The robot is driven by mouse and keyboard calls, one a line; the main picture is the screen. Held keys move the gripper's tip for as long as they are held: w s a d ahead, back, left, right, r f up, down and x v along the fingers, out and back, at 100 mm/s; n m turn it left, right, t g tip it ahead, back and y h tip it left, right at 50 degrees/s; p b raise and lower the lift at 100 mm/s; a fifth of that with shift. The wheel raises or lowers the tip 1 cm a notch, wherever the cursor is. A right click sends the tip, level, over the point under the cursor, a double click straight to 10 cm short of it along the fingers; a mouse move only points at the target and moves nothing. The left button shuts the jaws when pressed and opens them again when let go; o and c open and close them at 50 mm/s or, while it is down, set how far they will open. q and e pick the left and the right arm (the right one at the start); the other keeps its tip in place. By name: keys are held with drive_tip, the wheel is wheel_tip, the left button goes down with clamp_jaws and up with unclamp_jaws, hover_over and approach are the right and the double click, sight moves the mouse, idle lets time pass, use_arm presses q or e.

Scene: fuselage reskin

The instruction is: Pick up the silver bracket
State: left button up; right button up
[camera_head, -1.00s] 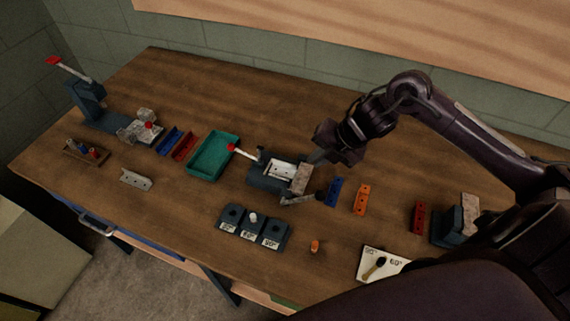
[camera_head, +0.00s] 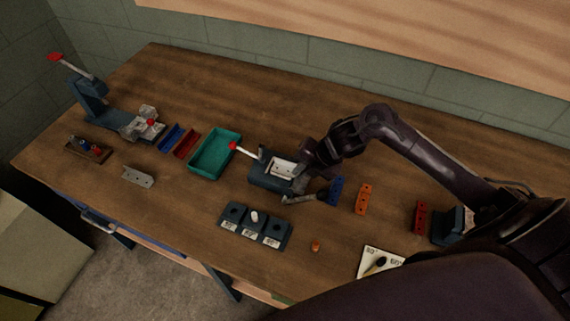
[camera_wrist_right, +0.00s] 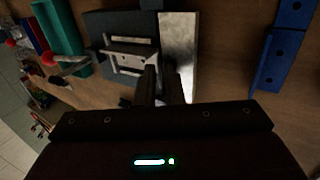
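A silver bracket (camera_head: 282,167) sits in the dark blue-grey vise (camera_head: 266,184) at mid-table; it also shows in the right wrist view (camera_wrist_right: 130,57). A second silver bracket (camera_head: 138,177) lies loose on the table at the left. My right gripper (camera_head: 304,174) is low at the right side of the vise, beside the seated bracket. In the right wrist view its two dark fingers (camera_wrist_right: 161,78) are a little apart, near the bracket's right end and in front of the vise's pale jaw plate (camera_wrist_right: 178,40). I see nothing held between them. My left gripper is not in view.
A green tray (camera_head: 193,164) stands left of the vise, near its red-knobbed lever (camera_head: 241,147). A blue bracket (camera_head: 336,189) and an orange one (camera_head: 363,199) lie right of the gripper. A dark labelled block (camera_head: 237,232) is in front. The table behind the vise is clear.

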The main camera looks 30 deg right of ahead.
clamp_jaws()
wheel_tip(320, 180, up, 20)
idle(0.7)
drive_tip(key=shift+s, duration=0.1)
